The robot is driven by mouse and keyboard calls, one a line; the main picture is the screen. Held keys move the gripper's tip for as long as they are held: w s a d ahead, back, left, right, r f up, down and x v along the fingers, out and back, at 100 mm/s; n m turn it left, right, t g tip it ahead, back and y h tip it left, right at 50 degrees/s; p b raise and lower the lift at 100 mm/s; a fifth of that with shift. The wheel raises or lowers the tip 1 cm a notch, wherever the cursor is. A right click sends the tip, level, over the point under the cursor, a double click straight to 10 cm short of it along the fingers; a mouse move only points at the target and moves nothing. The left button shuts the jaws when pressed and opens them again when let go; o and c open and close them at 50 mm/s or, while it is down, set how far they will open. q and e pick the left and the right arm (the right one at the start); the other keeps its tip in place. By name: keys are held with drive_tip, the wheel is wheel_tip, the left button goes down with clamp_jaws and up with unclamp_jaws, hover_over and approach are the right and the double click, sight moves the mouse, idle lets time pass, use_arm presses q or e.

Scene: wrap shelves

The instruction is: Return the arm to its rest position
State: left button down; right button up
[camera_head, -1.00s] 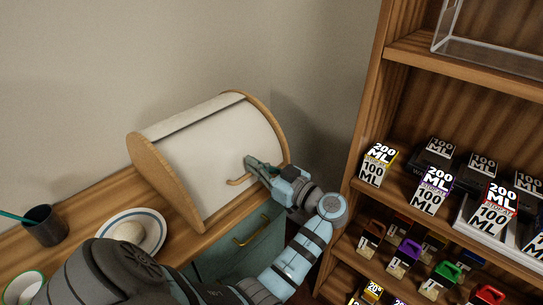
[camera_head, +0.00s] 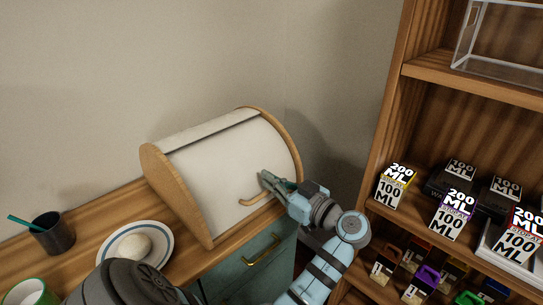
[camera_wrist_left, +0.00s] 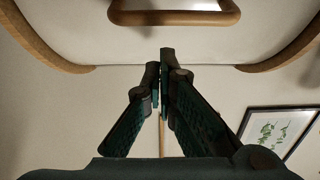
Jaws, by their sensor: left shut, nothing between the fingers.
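My left gripper (camera_head: 264,179) is in front of the bread box, close to the wooden handle (camera_head: 256,195) on its lid. In the left wrist view my left gripper (camera_wrist_left: 160,60) has its fingertips together with nothing between them. The handle (camera_wrist_left: 175,18) shows beyond the fingertips there, apart from them in the picture. The bread box (camera_head: 215,165) has a pale curved lid, which is down, and wooden side panels. My left arm reaches up from the bottom of the head view. My right gripper is not in view.
A wooden shelf (camera_head: 420,70) on the right holds several labelled boxes, such as a yellow-topped one (camera_head: 396,186). A teal drawer front (camera_head: 225,284) is below.

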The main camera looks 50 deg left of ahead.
use_arm(q)
wheel_tip(320, 180, up, 8)
drive_tip(key=w+f+m+t, duration=0.1)
drive_tip(key=w+m+t, duration=0.5)
drive_tip(key=w+m, duration=0.15)
drive_tip(key=w+d+f+m+t+h, duration=0.6)
drive_tip(key=w+f+m, duration=0.4)
drive_tip(key=f, duration=0.4)
drive_tip(key=s+d+f+m+g+h+p, duration=0.15)
drive_tip(key=d+f+h, duration=0.25)
drive_tip(key=f, duration=0.8)
drive_tip(key=s+d+f+m+h, duration=0.2)
drive_tip(key=s+d+f+h, duration=0.15)
drive_tip(key=f, duration=0.85)
drive_tip(key=s+d+f+n+g+h, duration=0.1)
drive_tip(key=s+f+g+h, duration=0.1)
drive_tip(key=s+f, duration=0.75)
drive_tip(key=s+d+f+g+h, duration=0.1)
drive_tip(key=s+d+f+g, duration=0.1)
drive_tip(key=s+f, duration=0.75)
drive_tip(key=s+a+f+g+p, duration=0.1)
drive_tip(key=s+f+g, duration=0.1)
drive_tip(key=s, duration=1.2)
drive_tip(key=s+a+f+n+g+p, duration=0.1)
drive_tip(key=s+g, duration=0.1)
drive_tip(key=s, duration=1.3)
drive_tip(key=shift+a+f+g, duration=0.25)
drive_tip(key=shift+f+g, duration=0.1)
drive_tip(key=shift+f, duration=0.05)
